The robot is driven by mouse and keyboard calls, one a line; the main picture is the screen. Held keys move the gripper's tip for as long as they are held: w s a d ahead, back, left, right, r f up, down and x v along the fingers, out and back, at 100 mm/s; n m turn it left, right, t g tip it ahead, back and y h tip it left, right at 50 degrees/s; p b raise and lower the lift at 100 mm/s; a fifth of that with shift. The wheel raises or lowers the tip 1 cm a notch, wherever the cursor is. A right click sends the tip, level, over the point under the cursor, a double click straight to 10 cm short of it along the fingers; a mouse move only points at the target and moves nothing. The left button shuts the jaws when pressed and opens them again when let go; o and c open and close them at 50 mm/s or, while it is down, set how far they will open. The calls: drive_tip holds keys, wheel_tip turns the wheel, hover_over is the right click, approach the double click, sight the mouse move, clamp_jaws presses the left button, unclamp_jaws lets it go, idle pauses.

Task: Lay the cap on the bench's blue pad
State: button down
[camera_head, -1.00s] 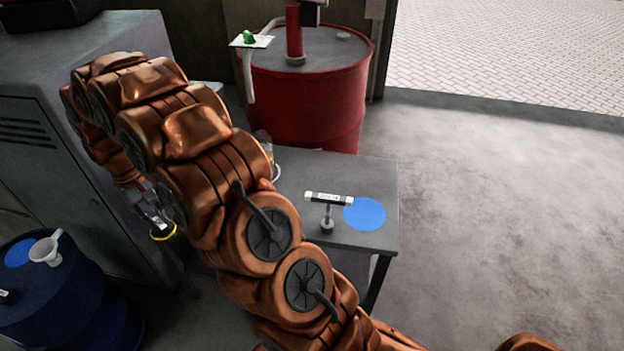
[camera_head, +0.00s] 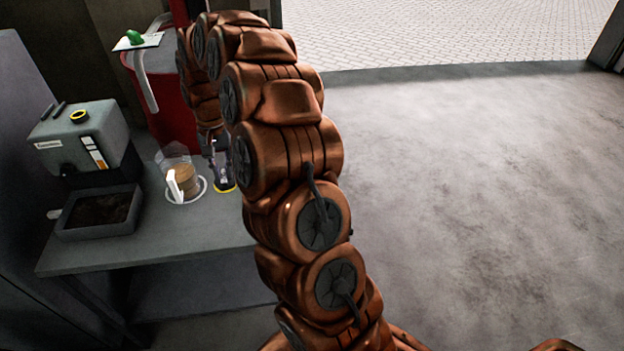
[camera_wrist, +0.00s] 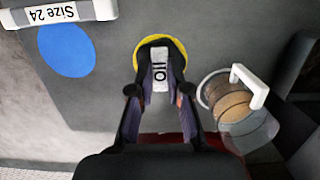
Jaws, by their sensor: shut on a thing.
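The cap has a yellow rim and a pale bar marked "OIL" across its middle. My gripper (camera_wrist: 160,82) is shut on the cap's bar, and the cap (camera_wrist: 178,44) hangs at the fingertips. In the head view, my gripper (camera_head: 219,172) points down with the cap's yellow rim (camera_head: 226,189) under it, near the jug. The bench's round blue pad (camera_wrist: 67,50) is bare and lies to the left of the cap in the wrist view. In the head view my arm hides the pad.
A clear jug of brown liquid (camera_wrist: 229,106) stands right of my gripper in the wrist view. A tool marked "Size 24" (camera_wrist: 52,13) is beside the pad. On the bench (camera_head: 150,245) are a grey container (camera_head: 80,140) and a dark tray (camera_head: 100,212). A red drum (camera_head: 170,115) stands behind.

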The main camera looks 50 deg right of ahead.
drive_tip(key=s+d+f+m+t+y+b, duration=0.1)
drive_tip(key=s+d+f+m+b, duration=0.25)
drive_tip(key=s+d+m, duration=0.45)
drive_tip(key=s+d+f+m+t+b, duration=0.1)
drive_tip(key=s+d+f+m+b, duration=0.3)
drive_tip(key=d, duration=0.7)
drive_tip(key=shift+d+f+b, duration=0.2)
drive_tip(key=shift+f+b, duration=0.4)
drive_tip(key=shift+f, duration=1.95)
drive_tip(key=c, duration=1)
unclamp_jaws()
drive_tip(key=shift+c, duration=0.2)
wheel_tip(320, 180, up, 12)
drive_tip(key=d, duration=0.2)
drive_tip(key=shift+s+d+f, duration=0.15)
